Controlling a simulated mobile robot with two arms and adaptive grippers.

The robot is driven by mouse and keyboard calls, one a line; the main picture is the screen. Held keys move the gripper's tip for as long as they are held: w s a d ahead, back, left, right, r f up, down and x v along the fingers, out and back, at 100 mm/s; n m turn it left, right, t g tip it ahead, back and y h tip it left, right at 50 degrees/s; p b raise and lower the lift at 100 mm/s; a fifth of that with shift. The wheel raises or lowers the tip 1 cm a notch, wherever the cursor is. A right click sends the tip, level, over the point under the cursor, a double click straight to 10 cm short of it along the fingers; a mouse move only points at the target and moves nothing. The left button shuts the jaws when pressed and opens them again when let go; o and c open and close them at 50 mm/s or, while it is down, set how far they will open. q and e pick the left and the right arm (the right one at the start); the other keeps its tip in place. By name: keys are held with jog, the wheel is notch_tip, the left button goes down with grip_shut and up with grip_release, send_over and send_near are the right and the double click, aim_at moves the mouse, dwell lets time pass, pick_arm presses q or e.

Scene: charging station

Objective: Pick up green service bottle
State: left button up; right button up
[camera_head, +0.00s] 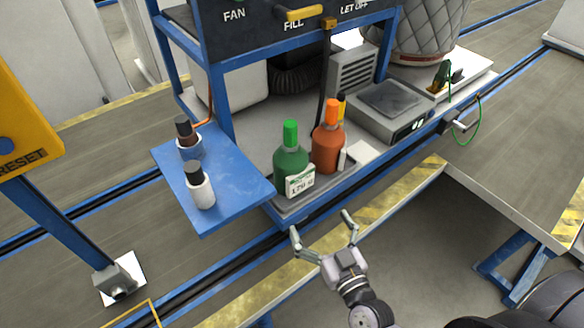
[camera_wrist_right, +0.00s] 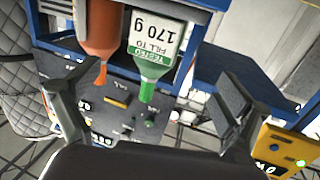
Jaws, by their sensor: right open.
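The green service bottle (camera_head: 291,160) stands upright on a grey tray at the front of the station, with a green cap and a white label. In the right wrist view the green bottle (camera_wrist_right: 152,62) appears upside down between my fingers, its label reading "170 g". My right gripper (camera_head: 322,224) is open and empty, in front of and below the bottle, apart from it. In the wrist view the right gripper's two fingers (camera_wrist_right: 150,110) are spread wide. My left gripper is not in view.
An orange bottle (camera_head: 327,140) stands close to the right of the green one. A blue shelf (camera_head: 232,178) with two small bottles is at left. A scale (camera_head: 388,98) sits at right. A control panel (camera_head: 290,25) overhangs behind. A blue rail runs along the front.

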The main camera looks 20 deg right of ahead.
aim_at(298, 185)
jog(key=w, duration=0.3)
jog(key=w+p, duration=0.1)
jog(key=w, duration=0.3)
jog(key=w+a, duration=0.1)
jog(key=w, duration=0.2)
jog(key=shift+w+r+p, duration=0.15)
jog(key=shift+w+p, duration=0.15)
jog(key=shift+w, duration=0.1)
jog(key=shift+w+a, duration=0.15)
jog(key=shift+w, duration=1.5)
jog(key=shift+w+a, duration=0.1)
jog(key=shift+w, duration=1.5)
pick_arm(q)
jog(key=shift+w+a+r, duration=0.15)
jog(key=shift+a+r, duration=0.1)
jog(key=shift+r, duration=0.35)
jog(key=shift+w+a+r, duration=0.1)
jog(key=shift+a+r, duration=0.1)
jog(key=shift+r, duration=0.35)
pick_arm(e)
jog(key=shift+s, duration=0.1)
jog(key=shift+c, duration=0.3)
jog(key=c, duration=1.5)
jog(key=shift+c, duration=0.3)
pick_arm(q)
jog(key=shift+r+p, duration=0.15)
jog(key=shift+p, duration=0.3)
pick_arm(e)
jog(key=shift+r, duration=0.2)
